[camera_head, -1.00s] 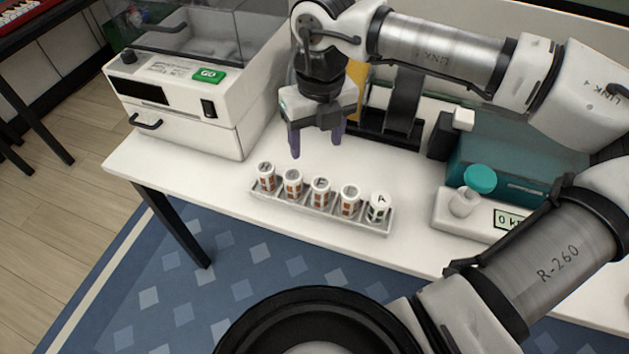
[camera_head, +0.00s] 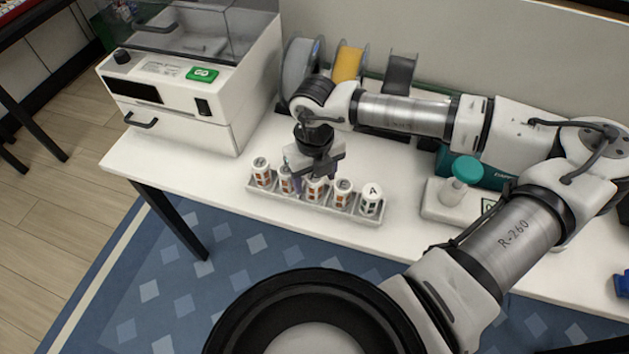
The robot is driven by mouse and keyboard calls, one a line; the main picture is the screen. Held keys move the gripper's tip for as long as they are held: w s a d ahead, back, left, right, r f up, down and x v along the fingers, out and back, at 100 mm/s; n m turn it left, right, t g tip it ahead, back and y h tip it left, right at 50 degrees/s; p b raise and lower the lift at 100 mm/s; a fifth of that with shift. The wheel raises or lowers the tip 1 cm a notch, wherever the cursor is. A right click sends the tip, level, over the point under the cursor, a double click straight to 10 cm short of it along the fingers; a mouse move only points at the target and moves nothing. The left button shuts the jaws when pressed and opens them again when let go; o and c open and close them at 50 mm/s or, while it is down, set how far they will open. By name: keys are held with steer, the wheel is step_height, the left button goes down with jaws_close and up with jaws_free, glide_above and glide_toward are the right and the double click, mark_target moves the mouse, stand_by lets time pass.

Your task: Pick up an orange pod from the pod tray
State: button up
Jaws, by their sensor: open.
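The pod tray (camera_head: 325,209) is a pale narrow rack near the table's front edge, holding a row of white-capped pods. Several pods show orange markings, including the left-end pod (camera_head: 262,172) and the one second from the right (camera_head: 342,192). The right-end pod (camera_head: 371,199) is lettered A and has dark markings instead. My gripper (camera_head: 314,184) is open and points down at the row, by the middle pod (camera_head: 314,190). A purple finger comes down just left of that pod; the other finger is mostly hidden. I cannot tell whether the fingers touch any pod.
A white machine (camera_head: 190,80) with a green GO button stands left of the tray. Filament spools (camera_head: 348,64) are at the back. The table (camera_head: 220,190) is bare left of the tray.

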steer(key=shift+f, duration=0.55)
steer(key=c, duration=1.1)
steer(key=shift+r, duration=0.15)
